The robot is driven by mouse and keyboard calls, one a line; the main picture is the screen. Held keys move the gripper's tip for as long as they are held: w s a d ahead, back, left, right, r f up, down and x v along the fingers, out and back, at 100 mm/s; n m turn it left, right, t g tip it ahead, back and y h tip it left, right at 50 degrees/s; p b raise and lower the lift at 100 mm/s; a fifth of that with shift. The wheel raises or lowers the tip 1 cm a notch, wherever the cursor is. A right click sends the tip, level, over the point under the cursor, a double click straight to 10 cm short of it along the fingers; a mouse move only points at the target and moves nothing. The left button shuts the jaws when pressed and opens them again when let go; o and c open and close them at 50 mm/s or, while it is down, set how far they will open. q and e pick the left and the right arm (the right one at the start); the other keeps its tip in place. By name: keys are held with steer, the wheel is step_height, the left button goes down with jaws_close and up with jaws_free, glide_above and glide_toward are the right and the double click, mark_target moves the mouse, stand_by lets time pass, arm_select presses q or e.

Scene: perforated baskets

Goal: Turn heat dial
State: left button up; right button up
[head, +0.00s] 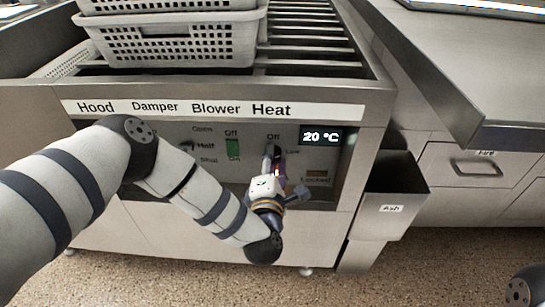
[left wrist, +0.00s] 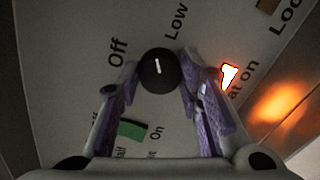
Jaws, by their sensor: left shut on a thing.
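The heat dial (left wrist: 158,71) is a round black knob with a white mark, seen in the left wrist view. Its mark points roughly up in that view, between the printed words Off and Low. My left gripper (left wrist: 160,68) has its two purple-padded fingers on either side of the dial, shut on it. In the head view my left gripper (head: 271,165) reaches the panel under the Heat label (head: 271,110) and mostly hides the dial. The temperature display (head: 321,136) reads 20 °C. My right gripper is out of view.
The green blower switch (head: 232,147) and damper markings lie left of the dial. A bright indicator (left wrist: 229,76) and an orange glow (left wrist: 278,102) show beside the right finger. Grey perforated baskets (head: 180,42) stand on top. An ash bin (head: 392,208) is at right.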

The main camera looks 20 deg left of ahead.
arm_select(q)
steer(key=m+p, duration=0.1)
steer(key=m, duration=0.2)
steer(key=shift+w+r, duration=0.1)
steer(key=shift+r, duration=0.05)
steer(key=shift+m+y+p, duration=0.3)
steer(key=shift+m+p, duration=0.1)
steer(key=shift+m, duration=0.8)
steer(key=o, duration=1.2)
steer(key=shift+c, duration=0.2)
steer(key=shift+f, duration=0.2)
steer(key=v, duration=1.2)
